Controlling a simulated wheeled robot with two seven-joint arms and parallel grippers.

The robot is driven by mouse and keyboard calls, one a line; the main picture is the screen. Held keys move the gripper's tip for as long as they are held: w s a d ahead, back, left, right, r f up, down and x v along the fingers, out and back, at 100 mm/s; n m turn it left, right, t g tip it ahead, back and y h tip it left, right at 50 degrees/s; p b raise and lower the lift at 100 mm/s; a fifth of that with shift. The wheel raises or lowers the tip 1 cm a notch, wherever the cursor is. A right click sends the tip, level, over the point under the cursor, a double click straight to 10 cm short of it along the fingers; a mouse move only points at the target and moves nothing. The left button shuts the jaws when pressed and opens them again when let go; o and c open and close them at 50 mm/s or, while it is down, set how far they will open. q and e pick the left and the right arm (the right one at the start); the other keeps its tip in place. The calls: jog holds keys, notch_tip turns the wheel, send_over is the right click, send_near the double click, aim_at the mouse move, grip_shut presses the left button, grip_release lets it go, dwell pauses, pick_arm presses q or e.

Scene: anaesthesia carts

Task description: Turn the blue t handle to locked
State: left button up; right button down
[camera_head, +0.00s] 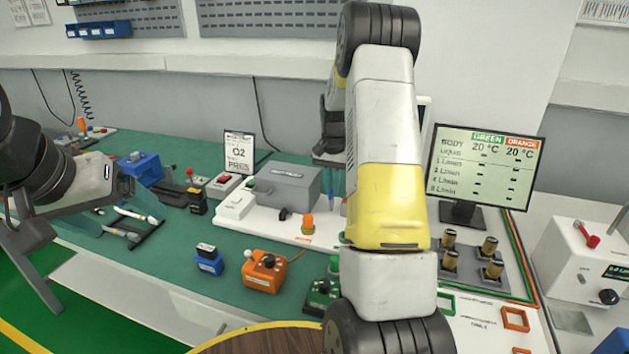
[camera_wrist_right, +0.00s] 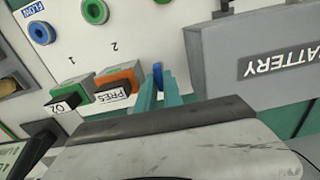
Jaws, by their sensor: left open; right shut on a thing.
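The blue T handle (camera_wrist_right: 158,75) shows in the right wrist view as a narrow blue piece near the white panel. The teal fingertips of my right gripper (camera_wrist_right: 160,88) are shut on it. Most of the handle is hidden by the fingers, so I cannot tell its angle. My left gripper (camera_head: 147,230) is open and empty, low over the green bench at the left.
Beside the handle are an orange block labelled PRES (camera_wrist_right: 117,82), a green block labelled O2 (camera_wrist_right: 80,90) and a grey battery box (camera_wrist_right: 240,60). An orange box (camera_head: 263,272) and a small blue box (camera_head: 208,263) stand on the bench. A monitor (camera_head: 484,165) stands right.

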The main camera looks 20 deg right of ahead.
jog(key=shift+w+r+n, duration=0.1)
jog(key=shift+n, duration=0.2)
jog(key=c, duration=1.5)
grip_release()
notch_tip(320, 180, up, 6)
jog(key=shift+r, duration=0.85)
